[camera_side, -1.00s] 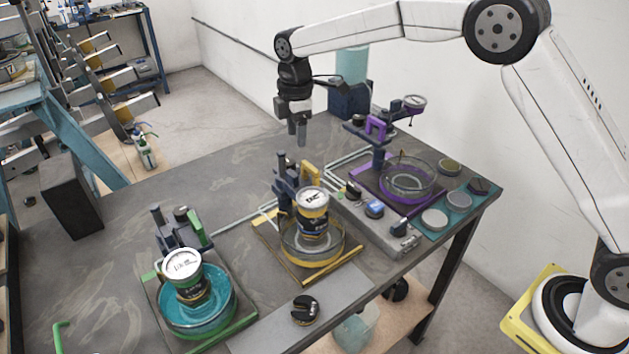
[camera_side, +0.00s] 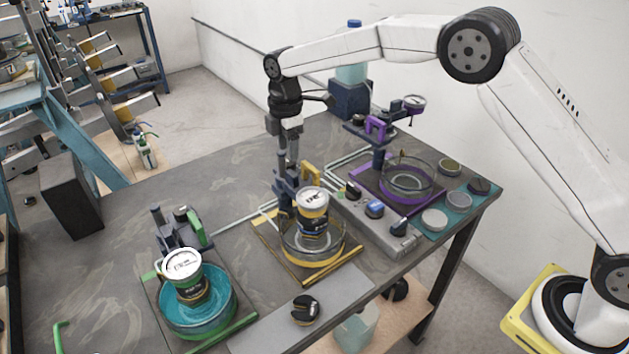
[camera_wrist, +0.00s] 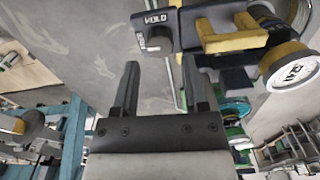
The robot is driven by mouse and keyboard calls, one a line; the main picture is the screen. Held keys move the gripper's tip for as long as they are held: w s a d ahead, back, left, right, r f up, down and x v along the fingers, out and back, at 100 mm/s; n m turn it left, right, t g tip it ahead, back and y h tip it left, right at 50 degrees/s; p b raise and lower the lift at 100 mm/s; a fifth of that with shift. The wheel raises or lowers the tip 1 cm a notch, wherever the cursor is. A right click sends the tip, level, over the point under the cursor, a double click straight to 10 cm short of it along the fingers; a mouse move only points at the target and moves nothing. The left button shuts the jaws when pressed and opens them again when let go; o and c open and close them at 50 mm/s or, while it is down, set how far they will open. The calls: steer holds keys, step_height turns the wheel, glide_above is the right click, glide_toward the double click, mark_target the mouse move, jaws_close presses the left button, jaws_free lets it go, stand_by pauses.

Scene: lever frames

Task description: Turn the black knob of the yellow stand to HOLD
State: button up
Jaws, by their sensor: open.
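My gripper (camera_side: 289,162) points down just above the stand's upright in the side view. In the wrist view my gripper (camera_wrist: 163,80) has its fingers apart with nothing between them.
A green stand (camera_side: 232,334) with a teal dish is at the front left. A purple stand (camera_side: 368,188) is at the back right. A grey control box (camera_side: 395,232) sits right beside the yellow stand. The bench left of the stands is mostly clear.

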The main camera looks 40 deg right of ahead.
mark_target(289, 162)
steer(key=shift+f, duration=1.9)
jaws_close()
